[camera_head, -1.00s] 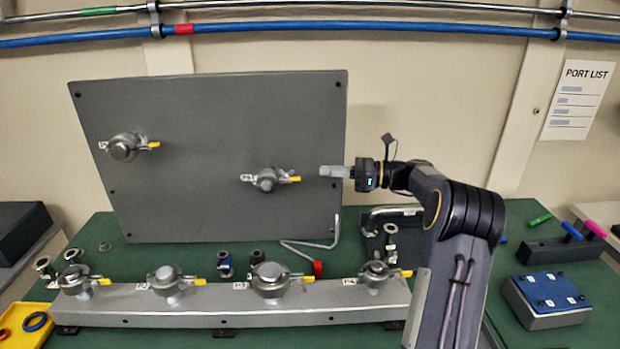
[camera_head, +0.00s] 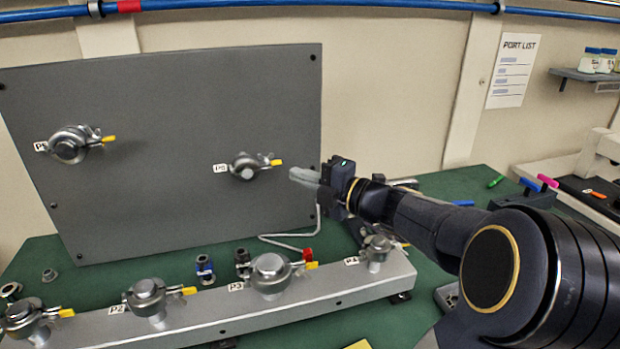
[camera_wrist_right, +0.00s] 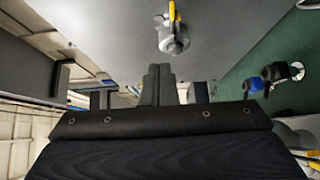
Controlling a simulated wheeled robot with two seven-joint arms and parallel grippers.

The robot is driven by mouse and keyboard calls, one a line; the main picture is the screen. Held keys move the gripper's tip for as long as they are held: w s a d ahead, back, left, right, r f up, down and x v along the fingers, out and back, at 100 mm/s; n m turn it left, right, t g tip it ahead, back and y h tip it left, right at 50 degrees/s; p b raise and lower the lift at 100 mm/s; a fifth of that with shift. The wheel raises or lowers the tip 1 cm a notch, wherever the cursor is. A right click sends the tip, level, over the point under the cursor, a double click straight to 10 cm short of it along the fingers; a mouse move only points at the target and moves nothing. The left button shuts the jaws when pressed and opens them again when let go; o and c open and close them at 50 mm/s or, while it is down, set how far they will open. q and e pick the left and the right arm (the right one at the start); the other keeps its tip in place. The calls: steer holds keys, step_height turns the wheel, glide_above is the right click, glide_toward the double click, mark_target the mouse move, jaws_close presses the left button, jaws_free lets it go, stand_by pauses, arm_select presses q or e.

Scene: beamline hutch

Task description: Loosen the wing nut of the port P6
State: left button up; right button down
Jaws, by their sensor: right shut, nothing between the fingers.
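The port P6 (camera_head: 243,167) is a round metal clamp fitting on the grey upright panel (camera_head: 190,100), with a white label at its left. Its yellow-tipped wing nut (camera_head: 275,162) sticks out to the right. The port and its yellow tip (camera_wrist_right: 174,10) also show at the top of the right wrist view. My right gripper (camera_head: 293,174) is shut and empty, a little right of and below the yellow tip; I see a small gap. Its grey fingers (camera_wrist_right: 158,85) lie together in the wrist view. My left gripper is out of view.
Port P5 (camera_head: 70,146) sits at the panel's left. Below, a metal rail (camera_head: 215,325) carries several capped ports with yellow tips. A bent rod with a red end (camera_head: 307,254) and loose clamps lie on the green table (camera_head: 50,250) behind the rail.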

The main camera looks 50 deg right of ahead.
glide_toward(265, 155)
steer(key=w+a, duration=0.3)
steer(key=shift+w+d+p, duration=0.4)
steer(key=shift+w+d, duration=0.6)
steer(key=shift+w, duration=0.3)
